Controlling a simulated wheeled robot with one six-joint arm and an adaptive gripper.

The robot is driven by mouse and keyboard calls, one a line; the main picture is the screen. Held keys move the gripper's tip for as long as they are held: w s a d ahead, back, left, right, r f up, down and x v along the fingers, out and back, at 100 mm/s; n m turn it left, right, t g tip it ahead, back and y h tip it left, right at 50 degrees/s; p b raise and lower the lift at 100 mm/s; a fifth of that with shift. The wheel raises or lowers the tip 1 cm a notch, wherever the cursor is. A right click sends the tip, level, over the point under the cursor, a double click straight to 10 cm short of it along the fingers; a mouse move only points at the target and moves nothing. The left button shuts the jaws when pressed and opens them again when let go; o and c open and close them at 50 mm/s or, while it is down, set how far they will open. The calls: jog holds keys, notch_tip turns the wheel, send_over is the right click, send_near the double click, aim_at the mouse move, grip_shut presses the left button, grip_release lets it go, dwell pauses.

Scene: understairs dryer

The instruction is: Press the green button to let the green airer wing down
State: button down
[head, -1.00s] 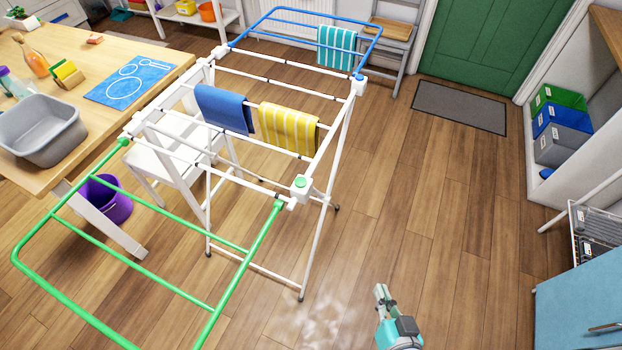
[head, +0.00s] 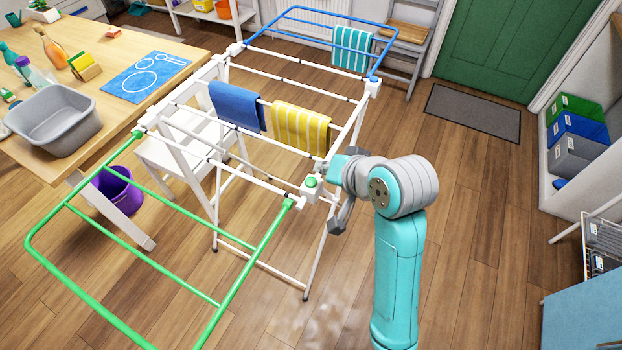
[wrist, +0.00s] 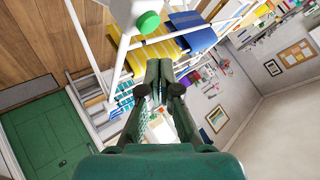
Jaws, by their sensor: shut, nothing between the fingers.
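The white airer's green button (head: 311,181) sits on the corner joint at the near right end of its frame; it also shows at the top of the wrist view (wrist: 148,22). The green wing (head: 128,255) stretches from that end toward the lower left and looks raised, roughly level. My gripper shows in the wrist view (wrist: 158,72) with its fingers together and empty. The button appears beyond and to one side of the fingertips, apart from them in that picture. In the head view my arm's end is just right of the button, its fingertips hard to make out.
A blue towel (head: 237,106) and a yellow striped towel (head: 300,128) hang on the airer. The blue wing (head: 318,18) is out at the far end. A table (head: 40,165) with a grey basin (head: 55,120) stands left. The floor at right is open.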

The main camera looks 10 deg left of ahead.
aim_at(313, 183)
notch_tip(313, 183, up, 7)
jog(key=a+g, duration=0.1)
jog(key=a, duration=0.1)
jog(key=shift+w+a+f+n, duration=0.2)
jog(key=shift+w+n, duration=0.05)
jog(key=shift+n, duration=0.15)
jog(key=shift+f, duration=4.4)
jog(key=shift+f, duration=0.1)
jog(key=shift+f, duration=0.35)
